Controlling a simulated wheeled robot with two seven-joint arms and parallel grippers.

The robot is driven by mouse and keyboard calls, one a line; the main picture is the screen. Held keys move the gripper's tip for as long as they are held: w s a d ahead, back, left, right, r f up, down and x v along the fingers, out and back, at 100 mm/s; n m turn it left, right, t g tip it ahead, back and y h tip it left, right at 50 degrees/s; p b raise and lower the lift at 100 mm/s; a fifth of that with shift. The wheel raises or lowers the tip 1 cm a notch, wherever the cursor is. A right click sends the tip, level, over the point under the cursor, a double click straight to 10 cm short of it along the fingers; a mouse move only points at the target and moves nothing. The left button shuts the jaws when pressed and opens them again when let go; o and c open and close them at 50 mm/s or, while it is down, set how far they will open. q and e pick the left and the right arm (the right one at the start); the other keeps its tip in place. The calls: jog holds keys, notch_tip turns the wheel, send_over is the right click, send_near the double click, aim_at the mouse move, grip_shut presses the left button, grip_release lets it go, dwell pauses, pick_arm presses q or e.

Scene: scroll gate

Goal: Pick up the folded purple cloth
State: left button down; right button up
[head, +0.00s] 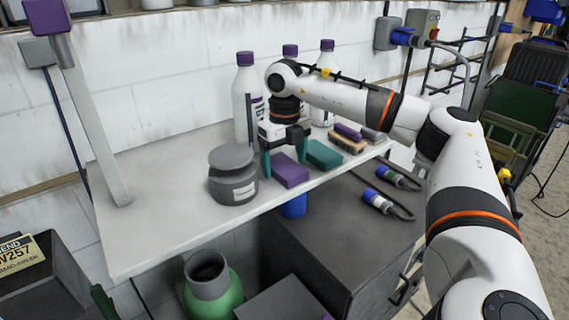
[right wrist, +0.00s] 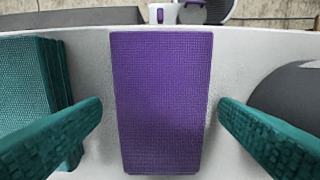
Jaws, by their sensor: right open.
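The folded purple cloth (head: 289,171) lies on the white shelf, near its front edge. In the right wrist view the purple cloth (right wrist: 161,100) fills the middle, between two teal fingertips. My right gripper (head: 285,166) is open, with one finger on each side of the cloth; it also shows in the right wrist view (right wrist: 160,118). A gap shows between the cloth and each finger, and I cannot tell the exact height of the fingertips. My left gripper is not in view.
A teal folded cloth (head: 323,156) lies right of the purple one. A grey lidded jar (head: 233,175) stands close on the left. Purple-capped white bottles (head: 247,90) stand behind. Brushes (head: 348,142) lie at right. The left part of the white shelf (head: 160,205) is bare.

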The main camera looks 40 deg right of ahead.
aim_at(284, 165)
jog(key=shift+f, duration=0.25)
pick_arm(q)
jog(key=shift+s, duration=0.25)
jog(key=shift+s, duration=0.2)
pick_arm(e)
jog(key=c, duration=1.1)
jog(key=shift+r, duration=0.1)
